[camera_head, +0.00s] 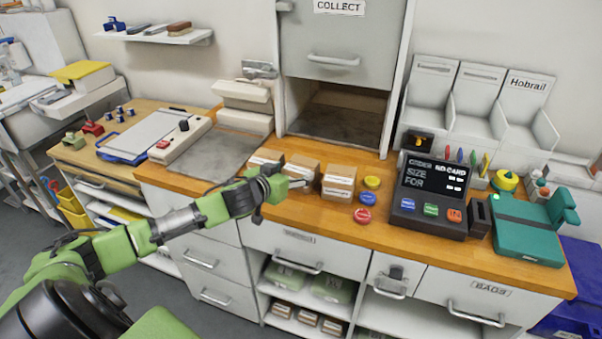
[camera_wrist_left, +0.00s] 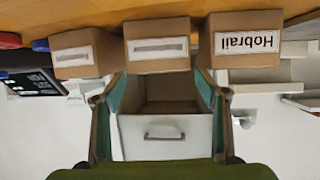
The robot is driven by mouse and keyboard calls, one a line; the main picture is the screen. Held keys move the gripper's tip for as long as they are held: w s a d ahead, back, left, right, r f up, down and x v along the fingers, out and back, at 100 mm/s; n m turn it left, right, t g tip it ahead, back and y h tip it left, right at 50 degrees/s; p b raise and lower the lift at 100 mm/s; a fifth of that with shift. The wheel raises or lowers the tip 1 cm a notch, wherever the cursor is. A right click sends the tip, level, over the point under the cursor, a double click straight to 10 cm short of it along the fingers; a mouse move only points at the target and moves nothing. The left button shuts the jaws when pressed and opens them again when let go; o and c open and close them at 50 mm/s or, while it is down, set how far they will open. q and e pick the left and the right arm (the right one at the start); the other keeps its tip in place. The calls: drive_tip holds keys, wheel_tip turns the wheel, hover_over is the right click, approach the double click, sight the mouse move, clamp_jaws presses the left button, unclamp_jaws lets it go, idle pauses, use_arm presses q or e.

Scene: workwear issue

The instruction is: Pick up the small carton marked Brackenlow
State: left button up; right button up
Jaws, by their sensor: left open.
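Three small brown cartons with white labels stand in a row on the wooden counter: a left one (camera_head: 265,158), a middle one (camera_head: 301,168) and a right one (camera_head: 339,184). The wrist view shows them upside down. There, the carton at the right (camera_wrist_left: 243,40) reads Hobrail. The labels of the middle carton (camera_wrist_left: 157,47) and the left carton (camera_wrist_left: 85,53) are too blurred to read, so I cannot tell which is Brackenlow. My left gripper (camera_head: 274,184) is open and empty in front of the row. Its fingers (camera_wrist_left: 160,88) point toward the middle carton. My right gripper is out of view.
Behind the cartons is the half-open COLLECT hatch (camera_head: 338,108). Red, yellow and blue buttons (camera_head: 363,215) lie right of the cartons, then a dark size-card console (camera_head: 432,197) and a teal device (camera_head: 527,228). Labelled bins (camera_head: 520,112) stand behind, one marked Hobrail.

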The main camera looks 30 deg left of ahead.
sight(298, 168)
use_arm(q)
drive_tip(key=x, duration=0.2)
drive_tip(key=p+x, duration=0.1)
drive_tip(key=x, duration=0.1)
drive_tip(key=shift+w+r+p, duration=0.15)
drive_tip(key=shift+w+p, duration=0.1)
drive_tip(key=shift+p, duration=0.05)
drive_tip(key=shift+w+a+f, duration=0.1)
drive_tip(key=shift+w+f, duration=0.15)
drive_tip(key=shift+w, duration=0.1)
drive_tip(key=c, duration=0.9)
